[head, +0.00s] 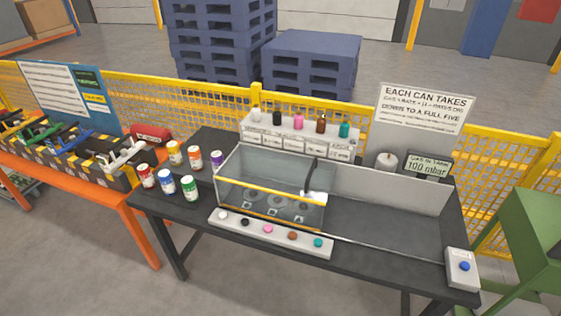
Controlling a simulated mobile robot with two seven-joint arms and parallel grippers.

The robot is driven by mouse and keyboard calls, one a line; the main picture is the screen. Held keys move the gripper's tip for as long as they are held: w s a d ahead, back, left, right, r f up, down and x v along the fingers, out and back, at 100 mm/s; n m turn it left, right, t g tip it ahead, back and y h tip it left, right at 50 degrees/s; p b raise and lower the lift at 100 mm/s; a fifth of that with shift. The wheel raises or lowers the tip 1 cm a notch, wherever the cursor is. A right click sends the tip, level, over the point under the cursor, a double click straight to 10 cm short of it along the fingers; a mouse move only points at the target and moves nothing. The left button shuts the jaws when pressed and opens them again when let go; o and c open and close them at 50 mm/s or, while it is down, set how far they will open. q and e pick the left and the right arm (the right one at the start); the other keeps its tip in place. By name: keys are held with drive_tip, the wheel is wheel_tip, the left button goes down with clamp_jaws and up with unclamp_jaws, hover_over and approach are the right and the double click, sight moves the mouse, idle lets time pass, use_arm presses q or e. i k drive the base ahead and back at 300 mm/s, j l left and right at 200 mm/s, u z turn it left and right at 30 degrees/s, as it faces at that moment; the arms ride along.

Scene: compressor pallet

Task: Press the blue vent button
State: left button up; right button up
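The blue button (465,266) sits on top of a small white box (459,281) at the front right corner of the dark table (385,225). The button's top is uncovered and nothing touches it. A clear chamber (250,172) with yellow edging stands mid-table. A small display (428,167) behind it reads 100 mbar. Neither of my grippers shows in the head view.
A strip of several coloured buttons (268,235) lies before the chamber. Several coloured cans (168,182) stand at the left. A sign (424,109) rises behind. A green stand (530,235) is close by on the right. The table's right part is bare.

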sight(465, 265)
drive_tip(key=j+z, duration=0.2)
drive_tip(key=z, duration=1.25)
